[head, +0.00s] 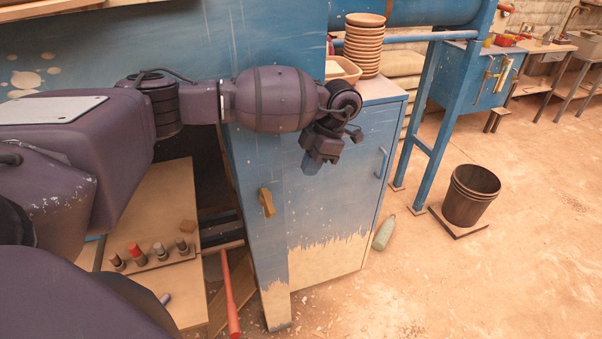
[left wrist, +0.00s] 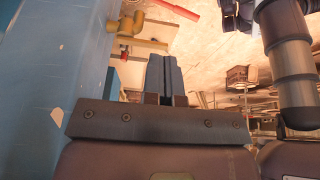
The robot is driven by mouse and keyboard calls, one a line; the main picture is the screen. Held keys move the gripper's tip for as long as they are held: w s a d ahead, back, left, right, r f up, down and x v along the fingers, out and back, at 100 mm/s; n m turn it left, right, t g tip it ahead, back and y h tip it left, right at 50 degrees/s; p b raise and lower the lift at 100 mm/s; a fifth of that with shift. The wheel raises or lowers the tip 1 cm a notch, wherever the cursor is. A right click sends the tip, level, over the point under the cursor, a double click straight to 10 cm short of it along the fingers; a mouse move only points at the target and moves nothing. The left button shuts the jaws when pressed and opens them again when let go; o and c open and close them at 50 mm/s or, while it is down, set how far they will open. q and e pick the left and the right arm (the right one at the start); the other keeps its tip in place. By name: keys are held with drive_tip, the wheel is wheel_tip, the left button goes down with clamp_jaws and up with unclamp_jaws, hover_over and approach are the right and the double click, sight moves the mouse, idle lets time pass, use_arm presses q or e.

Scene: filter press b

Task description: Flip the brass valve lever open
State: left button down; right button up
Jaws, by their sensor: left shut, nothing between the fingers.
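The brass valve lever (head: 267,202) is on the face of the blue post (head: 262,238). It stands nearly upright there, leaning slightly. In the left wrist view a yellow brass fitting (left wrist: 128,26), which looks like the valve, juts from the blue surface at the upper left. My left gripper (head: 313,163) is in front of the blue cabinet, above and to the right of the lever and apart from it. Its two fingers (left wrist: 165,73) are together with nothing between them. My right gripper does not show.
The blue cabinet (head: 335,215) has stacked bowls (head: 365,45) on top. A low bench (head: 165,205) with several knobs and a red bar (head: 229,295) lie left of the post. A green bottle (head: 384,233) and a bucket (head: 471,196) are right. The floor beyond is mostly clear.

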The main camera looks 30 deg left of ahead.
sight(268, 201)
use_arm(q)
drive_tip(key=s+a+f, duration=0.4)
drive_tip(key=s+f, duration=0.1)
drive_tip(key=f, duration=0.3)
drive_tip(key=shift+s+a, duration=0.25)
drive_tip(key=shift+a, duration=0.1)
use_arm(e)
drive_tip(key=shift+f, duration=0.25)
use_arm(q)
drive_tip(key=shift+b, duration=0.4)
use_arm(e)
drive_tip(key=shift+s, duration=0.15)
